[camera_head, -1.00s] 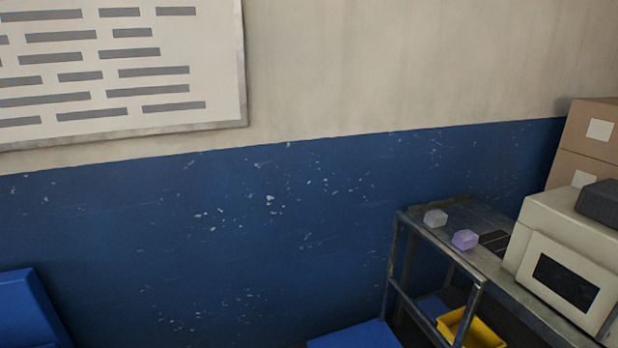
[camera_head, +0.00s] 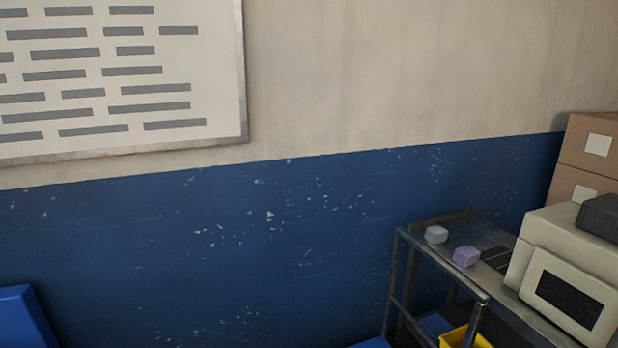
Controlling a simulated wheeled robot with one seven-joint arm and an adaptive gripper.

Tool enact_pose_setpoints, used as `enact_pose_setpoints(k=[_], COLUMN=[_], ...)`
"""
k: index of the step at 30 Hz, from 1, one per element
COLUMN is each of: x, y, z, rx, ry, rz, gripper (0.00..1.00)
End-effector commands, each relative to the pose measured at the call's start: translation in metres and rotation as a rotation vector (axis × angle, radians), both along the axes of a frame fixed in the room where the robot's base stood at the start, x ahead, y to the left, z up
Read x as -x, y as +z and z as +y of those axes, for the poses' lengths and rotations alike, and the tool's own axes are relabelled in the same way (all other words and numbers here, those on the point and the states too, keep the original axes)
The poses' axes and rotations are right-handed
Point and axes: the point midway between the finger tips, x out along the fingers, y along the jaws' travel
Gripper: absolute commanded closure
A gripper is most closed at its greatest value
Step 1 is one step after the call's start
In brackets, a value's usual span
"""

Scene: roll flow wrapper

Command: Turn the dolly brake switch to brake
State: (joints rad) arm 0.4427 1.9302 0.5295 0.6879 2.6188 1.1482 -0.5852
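No dolly and no brake switch can be made out in the head view. My gripper is not in view. A metal cart or table (camera_head: 520,300) stands at the lower right against the wall, and no switch shows on it. A grey block (camera_head: 436,235) and a purple block (camera_head: 466,256) sit on its top, near its left end.
A beige machine with a dark screen (camera_head: 565,275) stands on the metal table. Stacked cardboard boxes (camera_head: 590,155) are behind it. A yellow bin (camera_head: 462,338) shows below the tabletop. A blue object (camera_head: 22,318) is at the lower left. A board (camera_head: 120,85) hangs on the wall.

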Motion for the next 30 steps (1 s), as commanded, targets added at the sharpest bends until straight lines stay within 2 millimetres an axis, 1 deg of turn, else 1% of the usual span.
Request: enact_pose_setpoints(k=[18, 30], x=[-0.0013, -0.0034], y=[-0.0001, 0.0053], z=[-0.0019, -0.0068], rx=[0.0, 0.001], ry=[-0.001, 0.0], rz=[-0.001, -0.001], gripper=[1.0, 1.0])
